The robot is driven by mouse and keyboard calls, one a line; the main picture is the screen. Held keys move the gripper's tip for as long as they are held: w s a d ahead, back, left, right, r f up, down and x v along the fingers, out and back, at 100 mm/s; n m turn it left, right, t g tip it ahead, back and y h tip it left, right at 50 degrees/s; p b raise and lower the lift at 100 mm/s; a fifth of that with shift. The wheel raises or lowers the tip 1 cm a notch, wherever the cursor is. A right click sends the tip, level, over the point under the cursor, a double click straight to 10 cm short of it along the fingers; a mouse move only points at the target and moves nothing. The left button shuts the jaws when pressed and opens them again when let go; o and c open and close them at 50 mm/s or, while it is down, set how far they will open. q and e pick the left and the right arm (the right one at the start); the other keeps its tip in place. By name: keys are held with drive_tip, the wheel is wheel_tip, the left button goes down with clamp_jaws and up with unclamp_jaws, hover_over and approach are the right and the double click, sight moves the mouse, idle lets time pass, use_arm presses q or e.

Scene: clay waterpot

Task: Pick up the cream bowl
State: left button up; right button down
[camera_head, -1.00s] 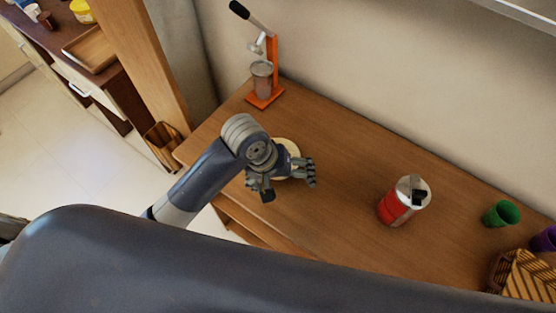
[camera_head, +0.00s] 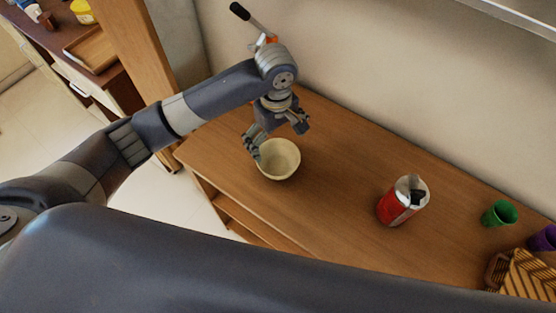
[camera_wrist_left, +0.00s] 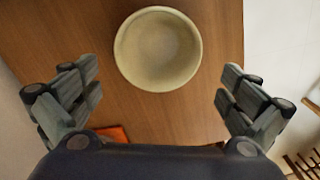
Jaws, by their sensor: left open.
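The cream bowl (camera_head: 281,160) stands upright and empty on the wooden table, left of the middle in the head view. It also shows whole in the left wrist view (camera_wrist_left: 158,50), at the top middle. My left gripper (camera_head: 279,138) is open and empty, above the bowl's far side in the head view. In the left wrist view its two fingers (camera_wrist_left: 159,98) are spread wide, one at each side and below the bowl in the picture. They look apart from the bowl. My right gripper is not in view.
A red can-like container (camera_head: 396,204) stands right of the bowl. Farther right are a green cup (camera_head: 499,214), a purple cup (camera_head: 545,238) and a striped wooden basket (camera_head: 527,277). An orange press, partly hidden, stands behind my left arm. The table between bowl and red container is clear.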

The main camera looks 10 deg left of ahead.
use_arm(q)
wheel_tip(320, 180, down, 3)
drive_tip(key=p, duration=0.2)
hover_over(278, 165)
wheel_tip(278, 165, down, 4)
drive_tip(key=shift+s+f, duration=0.1)
drive_tip(key=shift+f, duration=0.55)
drive_tip(key=c, duration=0.8)
